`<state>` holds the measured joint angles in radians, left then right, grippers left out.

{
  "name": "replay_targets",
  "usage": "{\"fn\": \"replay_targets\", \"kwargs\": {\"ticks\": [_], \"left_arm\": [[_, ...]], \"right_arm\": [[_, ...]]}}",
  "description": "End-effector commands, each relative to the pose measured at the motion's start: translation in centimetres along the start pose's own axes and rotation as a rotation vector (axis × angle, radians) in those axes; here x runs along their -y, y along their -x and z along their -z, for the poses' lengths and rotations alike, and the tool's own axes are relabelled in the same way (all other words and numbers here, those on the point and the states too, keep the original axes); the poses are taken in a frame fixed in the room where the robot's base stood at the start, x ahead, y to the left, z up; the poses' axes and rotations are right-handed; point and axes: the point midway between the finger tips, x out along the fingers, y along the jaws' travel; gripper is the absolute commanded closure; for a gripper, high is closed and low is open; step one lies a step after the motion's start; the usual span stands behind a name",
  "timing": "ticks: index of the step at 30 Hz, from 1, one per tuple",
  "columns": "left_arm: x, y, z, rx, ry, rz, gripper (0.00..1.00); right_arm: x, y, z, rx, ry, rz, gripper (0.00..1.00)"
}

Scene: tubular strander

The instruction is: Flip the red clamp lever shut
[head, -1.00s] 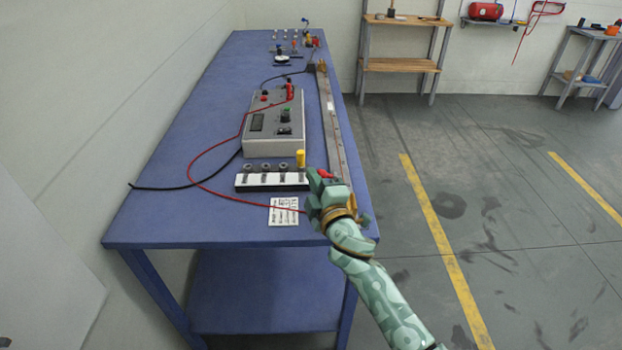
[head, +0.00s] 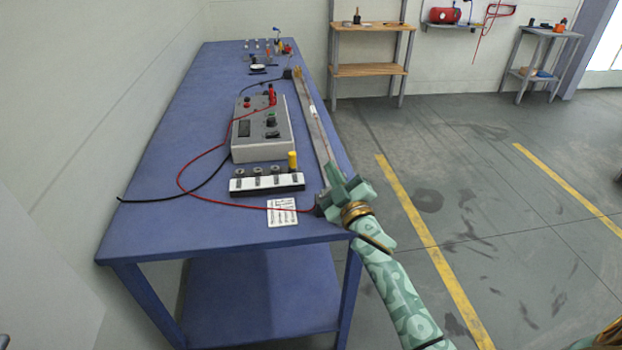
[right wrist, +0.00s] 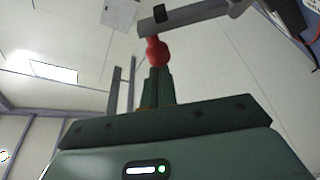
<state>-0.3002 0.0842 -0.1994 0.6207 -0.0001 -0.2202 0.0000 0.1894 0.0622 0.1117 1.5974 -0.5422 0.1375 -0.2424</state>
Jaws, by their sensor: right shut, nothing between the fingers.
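My right gripper (head: 334,178) is at the near end of the long metal bar (head: 314,121) on the blue bench. In the right wrist view its fingers (right wrist: 156,82) are shut with nothing between them. The red knob of the clamp lever (right wrist: 157,52) shows right at the fingertips. It hangs from a grey arm (right wrist: 200,14). I cannot tell whether the fingers touch the knob. In the head view my gripper hides the red lever.
On the blue bench (head: 160,225), left of my gripper, are a white strip with terminals (head: 262,184), a yellow peg (head: 292,161), a grey meter box (head: 262,150) and a white card (head: 281,213). A red wire (head: 179,180) loops over the bench. The floor to the right is clear.

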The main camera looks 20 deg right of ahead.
Motion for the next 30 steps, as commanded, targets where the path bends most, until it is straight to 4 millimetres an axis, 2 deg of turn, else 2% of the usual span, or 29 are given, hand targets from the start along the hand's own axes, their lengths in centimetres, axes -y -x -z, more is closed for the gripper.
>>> {"fn": "replay_targets", "kwargs": {"ticks": [7, 18, 30], "left_arm": [[0.0, -0.3, -0.1, 0.002, 0.0, -0.001, 0.64], [-0.6, -0.3, 0.1, 0.0, 0.003, -0.007, 0.64], [-0.5, -0.2, 0.1, 0.0, 0.002, -0.006, 0.64]], "right_arm": [[-1.3, 0.5, -2.1, 0.002, -0.22, -0.078, 1.0], [-1.9, 1.4, -4.7, 0.002, -0.528, -0.184, 1.0], [-1.8, 2.0, -6.3, 0.001, -0.718, -0.251, 1.0]]}}
